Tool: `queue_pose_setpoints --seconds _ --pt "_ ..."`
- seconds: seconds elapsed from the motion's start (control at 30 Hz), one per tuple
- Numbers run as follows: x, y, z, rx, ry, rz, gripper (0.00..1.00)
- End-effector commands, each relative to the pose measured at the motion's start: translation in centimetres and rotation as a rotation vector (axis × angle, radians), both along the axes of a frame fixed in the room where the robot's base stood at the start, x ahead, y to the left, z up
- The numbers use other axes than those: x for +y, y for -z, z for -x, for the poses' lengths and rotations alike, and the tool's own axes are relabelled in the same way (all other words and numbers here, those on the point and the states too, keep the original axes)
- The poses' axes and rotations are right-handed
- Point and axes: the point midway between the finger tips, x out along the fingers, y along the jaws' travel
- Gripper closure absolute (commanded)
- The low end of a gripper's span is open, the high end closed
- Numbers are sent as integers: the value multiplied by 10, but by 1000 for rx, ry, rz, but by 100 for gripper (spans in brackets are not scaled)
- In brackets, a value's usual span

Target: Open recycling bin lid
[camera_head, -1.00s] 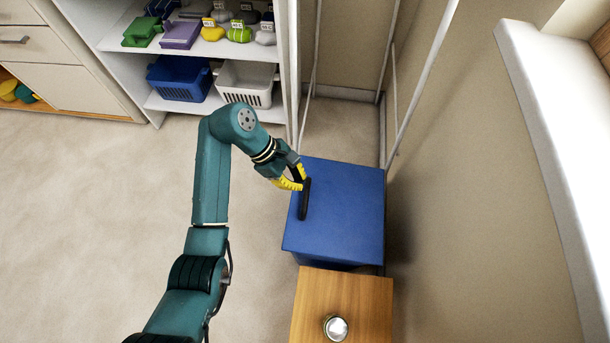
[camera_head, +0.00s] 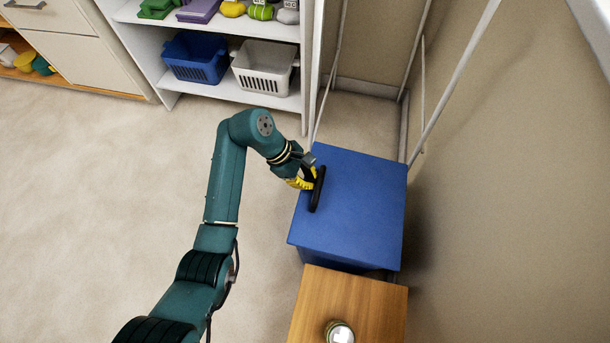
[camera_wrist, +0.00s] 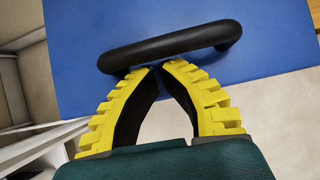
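The blue recycling bin (camera_head: 365,205) stands against the wall, and its flat blue top looks closed. A black bar handle (camera_head: 317,190) is fixed near the left edge of the lid. In the wrist view the handle (camera_wrist: 180,45) crosses the blue lid (camera_wrist: 120,22) just beyond my fingertips. My gripper (camera_head: 312,173), with yellow ridged fingers, is at the handle's left side in the head view. In the wrist view its fingertips (camera_wrist: 158,68) meet, with no object between them. The tips are at or just under the bar; I cannot tell whether they touch it.
A wooden cabinet (camera_head: 345,300) with a round metal-topped item (camera_head: 339,332) stands directly in front of the bin. White shelves with a blue basket (camera_head: 195,58) and a white basket (camera_head: 264,68) are behind. Thin white poles rise behind the bin. Open carpet (camera_head: 110,190) lies to the left.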

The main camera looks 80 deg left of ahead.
Motion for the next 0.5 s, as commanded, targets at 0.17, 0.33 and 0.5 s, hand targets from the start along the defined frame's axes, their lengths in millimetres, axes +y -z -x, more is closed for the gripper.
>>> queue_pose_setpoints --seconds 0.17,0.33,0.5 --pt "0 -1 0 -1 0 -1 100" --pt "-1 -5 -1 5 3 -3 100" --pt "-3 -11 -4 20 9 -11 100"
